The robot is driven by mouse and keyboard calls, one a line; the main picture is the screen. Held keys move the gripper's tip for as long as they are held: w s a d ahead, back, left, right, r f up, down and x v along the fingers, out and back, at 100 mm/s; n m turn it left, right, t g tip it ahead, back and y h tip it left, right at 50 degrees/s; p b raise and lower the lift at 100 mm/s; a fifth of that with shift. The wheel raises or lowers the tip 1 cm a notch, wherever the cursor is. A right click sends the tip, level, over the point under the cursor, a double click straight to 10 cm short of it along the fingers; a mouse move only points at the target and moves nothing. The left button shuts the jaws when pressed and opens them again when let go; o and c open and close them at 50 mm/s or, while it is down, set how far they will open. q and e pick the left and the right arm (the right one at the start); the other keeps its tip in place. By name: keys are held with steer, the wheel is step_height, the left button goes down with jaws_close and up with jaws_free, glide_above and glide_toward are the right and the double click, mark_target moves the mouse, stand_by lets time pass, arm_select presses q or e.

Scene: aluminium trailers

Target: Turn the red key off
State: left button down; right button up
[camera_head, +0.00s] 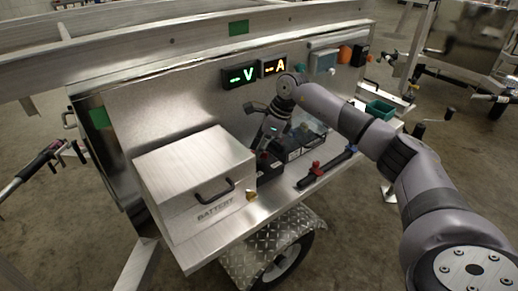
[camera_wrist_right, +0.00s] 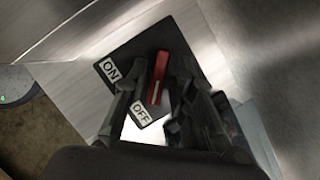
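The red key (camera_wrist_right: 157,78) is a narrow bar on a black plate (camera_wrist_right: 178,38) in the right wrist view. The plate has a white ON label (camera_wrist_right: 109,70) and a white OFF label (camera_wrist_right: 140,113). The key's near end points toward the OFF label. My right gripper (camera_wrist_right: 160,88) has one dark finger on each side of the key and looks open; contact is not clear. My left gripper is not in view.
A metal box marked BATTERY (camera_head: 190,178) stands left of my right gripper. Lit V (camera_head: 240,75) and A (camera_head: 274,66) displays are on the panel behind. A black bar with a red fitting (camera_head: 316,169) lies to the right, with a green bin (camera_head: 380,109) beyond.

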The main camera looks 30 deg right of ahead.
steer(key=shift+o, duration=0.4)
steer(key=v, duration=1.2)
steer(key=shift+a, duration=0.1)
